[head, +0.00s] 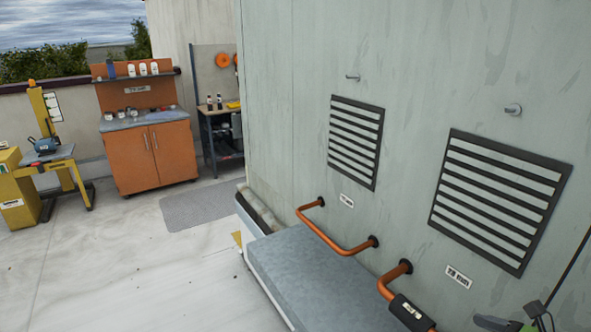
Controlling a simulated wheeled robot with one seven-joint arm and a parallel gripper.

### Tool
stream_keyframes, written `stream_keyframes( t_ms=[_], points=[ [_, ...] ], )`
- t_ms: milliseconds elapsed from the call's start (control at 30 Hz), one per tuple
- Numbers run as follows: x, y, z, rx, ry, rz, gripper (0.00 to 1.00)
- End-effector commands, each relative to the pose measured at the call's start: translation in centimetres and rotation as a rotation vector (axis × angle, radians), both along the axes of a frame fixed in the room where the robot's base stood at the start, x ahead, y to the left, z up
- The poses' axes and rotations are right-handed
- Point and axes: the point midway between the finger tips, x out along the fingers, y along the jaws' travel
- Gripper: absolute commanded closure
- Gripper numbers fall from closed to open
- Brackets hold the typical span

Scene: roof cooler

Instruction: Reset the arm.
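I do not make out my gripper or arm anywhere in the head view. A small green and dark grey object (503,323) is cut off by the bottom edge at the right, and I cannot tell what it is. A large pale grey-green metal wall (410,70) of a roof unit fills the right half. It carries two dark louvred vents (356,140).
A grey ledge (310,270) runs along the wall's foot, with orange pipes (325,235) above it. An orange cabinet (150,155), a yellow stand (60,160) and a workbench (222,130) stand at the back. The pale floor (110,265) at left is clear around a grey mat (205,205).

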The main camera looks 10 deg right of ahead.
Motion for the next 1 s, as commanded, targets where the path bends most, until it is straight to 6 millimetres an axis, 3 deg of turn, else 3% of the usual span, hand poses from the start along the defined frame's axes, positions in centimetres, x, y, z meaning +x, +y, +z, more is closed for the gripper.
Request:
stream_keyframes(
  t_ms=[67, 167, 300, 467, 600, 700, 800, 1000],
  points=[
    [1.4, 1.9, 0.6, -0.093, 0.025, 0.097, 0.15],
    [3.7, 6.5, 1.8, -0.330, 0.080, 0.341, 0.15],
    [4.9, 14.6, 4.0, -0.746, 0.112, 0.780, 0.15],
    [2.3, 23.2, 7.1, -1.234, 0.045, 1.293, 0.15],
    [-2.7, 28.1, 9.3, -1.627, -0.100, 1.682, 0.15],
    [-6.1, 29.5, 10.0, -1.839, -0.218, 1.873, 0.15],
    [-8.2, 29.8, 10.2, -1.961, -0.303, 1.981, 0.15],
    [-8.9, 29.8, 10.2, -2.008, -0.337, 2.027, 0.15]
  ],
)
